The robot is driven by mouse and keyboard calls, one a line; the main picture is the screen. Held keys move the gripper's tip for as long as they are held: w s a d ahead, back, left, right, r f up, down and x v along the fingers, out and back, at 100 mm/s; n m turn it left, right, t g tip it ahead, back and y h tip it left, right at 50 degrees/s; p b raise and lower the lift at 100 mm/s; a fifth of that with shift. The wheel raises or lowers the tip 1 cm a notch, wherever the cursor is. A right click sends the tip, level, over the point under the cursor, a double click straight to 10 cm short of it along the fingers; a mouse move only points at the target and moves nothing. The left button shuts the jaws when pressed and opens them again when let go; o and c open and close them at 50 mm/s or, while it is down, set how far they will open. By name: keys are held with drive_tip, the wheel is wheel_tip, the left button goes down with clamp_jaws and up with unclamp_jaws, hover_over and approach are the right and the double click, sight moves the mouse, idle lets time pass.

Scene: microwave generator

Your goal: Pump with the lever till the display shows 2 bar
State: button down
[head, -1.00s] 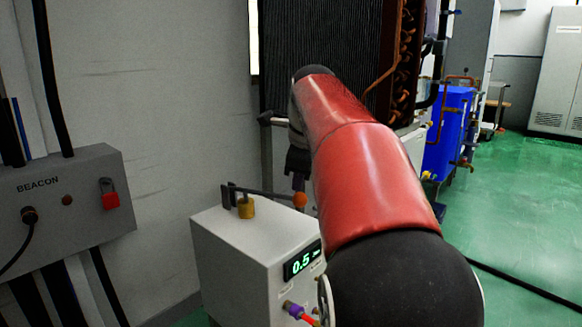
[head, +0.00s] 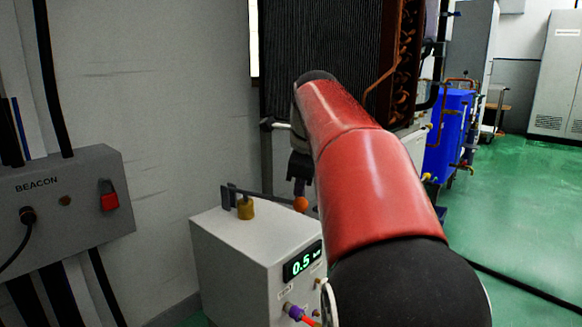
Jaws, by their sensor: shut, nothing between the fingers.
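A white pump box (head: 238,240) stands low in the middle of the head view. Its green display (head: 302,261) on the front reads 0.5. A dark lever (head: 262,193) on top runs from a bracket beside a brass fitting (head: 245,208) to an orange ball knob (head: 300,204) at its right end. My gripper (head: 300,188) is dark, points down and is shut and empty. Its tip is just above the orange knob; I cannot tell whether they touch. My red arm covers the right part of the box.
A grey BEACON box (head: 65,200) with a red padlock hangs on the wall at left. A finned coil unit (head: 320,50) stands behind the pump. A blue tank (head: 447,135) is at right, with open green floor (head: 520,210) beyond my arm.

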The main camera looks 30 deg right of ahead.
sight(304, 201)
drive_tip(key=shift+s+d+f+b, duration=0.1)
drive_tip(key=shift+s+f+b, duration=0.2)
drive_tip(key=shift+f+b, duration=0.4)
drive_tip(key=shift+s+d+f+b, duration=0.1)
drive_tip(key=shift+s+f+b, duration=0.3)
drive_tip(key=shift+f, duration=0.35)
idle(1.1)
drive_tip(key=shift+w+r, duration=0.1)
idle(0.5)
drive_tip(key=w+a+r+p, duration=0.1)
drive_tip(key=w+r+p, duration=0.3)
drive_tip(key=r+p, duration=0.6)
drive_tip(key=shift+w+a+r+p, duration=0.2)
drive_tip(key=shift+a+p, duration=0.1)
drive_tip(key=shift+p, duration=0.85)
drive_tip(key=shift+r, duration=0.1)
drive_tip(key=r+p, duration=0.1)
drive_tip(key=p, duration=0.1)
drive_tip(key=w+r+p, duration=0.1)
drive_tip(key=r, duration=0.1)
drive_tip(key=w+r+p, duration=0.1)
drive_tip(key=p, duration=0.1)
drive_tip(key=shift+a+r+p, duration=0.2)
drive_tip(key=shift+a+p, duration=0.1)
drive_tip(key=shift+a, duration=0.05)
idle(0.7)
